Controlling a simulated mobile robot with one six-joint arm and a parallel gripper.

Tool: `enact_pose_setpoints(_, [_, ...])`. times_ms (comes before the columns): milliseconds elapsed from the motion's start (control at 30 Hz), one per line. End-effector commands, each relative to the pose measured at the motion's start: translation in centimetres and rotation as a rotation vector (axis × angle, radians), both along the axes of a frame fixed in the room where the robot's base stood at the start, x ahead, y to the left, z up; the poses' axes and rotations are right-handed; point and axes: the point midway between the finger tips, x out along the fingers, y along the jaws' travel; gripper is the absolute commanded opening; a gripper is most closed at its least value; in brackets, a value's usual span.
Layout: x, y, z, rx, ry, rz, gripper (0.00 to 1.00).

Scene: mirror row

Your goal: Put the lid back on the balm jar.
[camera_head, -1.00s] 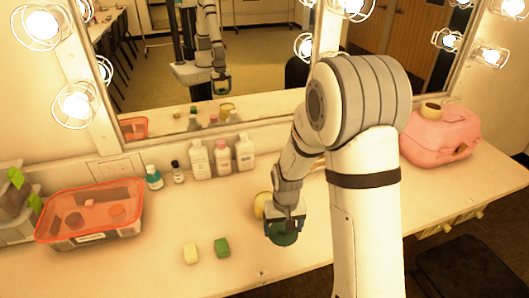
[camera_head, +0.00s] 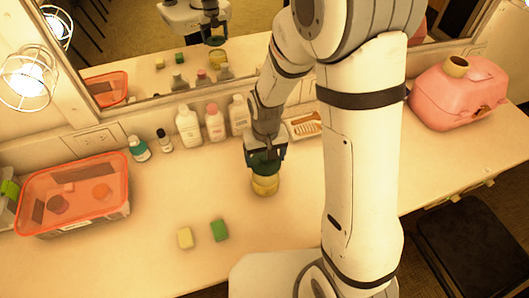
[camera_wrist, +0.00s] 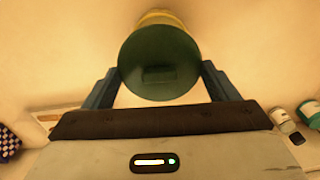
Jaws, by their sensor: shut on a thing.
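The green lid (camera_head: 262,166) is held in my gripper (camera_head: 265,157), which is shut on it. The yellow balm jar (camera_head: 266,186) stands on the counter directly below the lid. The lid covers the jar's mouth from view, and I cannot tell whether lid and jar touch. In the wrist view, the round lid (camera_wrist: 160,62) sits between both fingers of my gripper (camera_wrist: 160,88). A yellow edge of the jar (camera_wrist: 160,18) shows beyond the lid.
Several bottles (camera_head: 213,123) stand along the mirror (camera_head: 160,50), left of the jar. A small tray (camera_head: 304,126) lies behind it. Yellow (camera_head: 185,238) and green (camera_head: 220,230) blocks lie in front. An orange-lidded bin (camera_head: 75,195) is at left, a pink case (camera_head: 458,92) at right.

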Motion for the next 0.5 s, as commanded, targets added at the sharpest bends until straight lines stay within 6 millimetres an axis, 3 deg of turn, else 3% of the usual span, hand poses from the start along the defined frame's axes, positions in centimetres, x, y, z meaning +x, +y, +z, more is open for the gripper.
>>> enact_pose_setpoints(500, [0.0,0.1,-5.0,0.000,0.001,0.002,0.59])
